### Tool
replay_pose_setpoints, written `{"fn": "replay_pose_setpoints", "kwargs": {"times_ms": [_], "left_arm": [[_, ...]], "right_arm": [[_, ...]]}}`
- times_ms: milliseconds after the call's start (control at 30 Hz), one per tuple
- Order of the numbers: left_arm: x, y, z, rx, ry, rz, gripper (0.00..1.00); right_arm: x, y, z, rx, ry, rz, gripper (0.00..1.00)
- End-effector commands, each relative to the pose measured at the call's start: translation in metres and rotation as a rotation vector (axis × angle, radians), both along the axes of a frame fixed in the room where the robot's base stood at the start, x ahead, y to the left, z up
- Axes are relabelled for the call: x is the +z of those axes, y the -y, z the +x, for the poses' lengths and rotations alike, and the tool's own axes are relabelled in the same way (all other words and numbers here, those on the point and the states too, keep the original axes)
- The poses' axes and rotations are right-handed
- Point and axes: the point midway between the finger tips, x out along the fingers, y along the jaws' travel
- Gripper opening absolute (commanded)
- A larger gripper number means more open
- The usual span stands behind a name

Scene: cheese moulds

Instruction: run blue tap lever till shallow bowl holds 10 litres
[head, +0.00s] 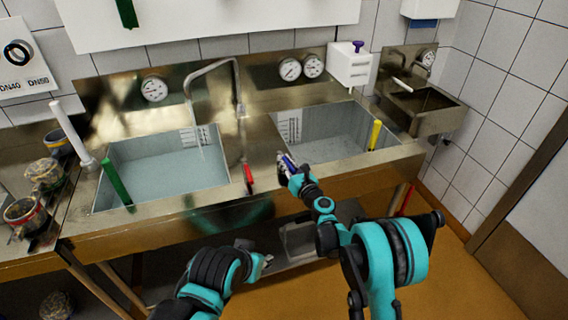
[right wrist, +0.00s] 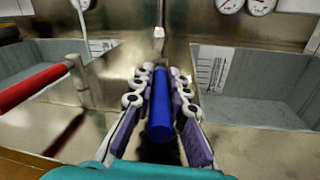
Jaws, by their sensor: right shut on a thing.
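The blue tap lever (right wrist: 160,110) stands between the fingers of my right gripper (right wrist: 160,85), which is shut on it. In the head view the lever's blue end (head: 290,160) shows at my right gripper (head: 285,167), at the counter's front between the two bowls. The left bowl (head: 110,185) has a bluish, water-like surface and a scale plate. The right bowl (head: 340,165) also has a scale plate; I cannot tell its water level or which bowl is shallower. The spout (head: 210,66) hangs over the left bowl. My left gripper (head: 264,262) is low before the counter, its fingers unclear.
A red lever (head: 248,178) is left of the blue one. A green rod (head: 116,182) and a yellow rod (head: 375,135) stand at the bowls. Dials (head: 154,88) are on the back panel. A small basin (head: 425,105) hangs at right; moulds (head: 28,214) stand at left.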

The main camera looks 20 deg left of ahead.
Motion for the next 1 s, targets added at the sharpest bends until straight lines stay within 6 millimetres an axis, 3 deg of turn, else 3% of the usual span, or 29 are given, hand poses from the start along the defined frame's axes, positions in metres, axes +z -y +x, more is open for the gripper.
{"fn": "replay_pose_setpoints", "kwargs": {"times_ms": [500,1000], "left_arm": [[-0.0069,0.0,0.0,0.0,0.0,0.0,0.36],[-0.0075,0.0,0.0001,0.0,0.0,0.0,0.36]], "right_arm": [[-0.0007,0.0096,0.0116,0.302,0.0,0.0,0.0],[-0.0001,0.0095,0.0127,0.357,0.0,0.0,0.0]]}}
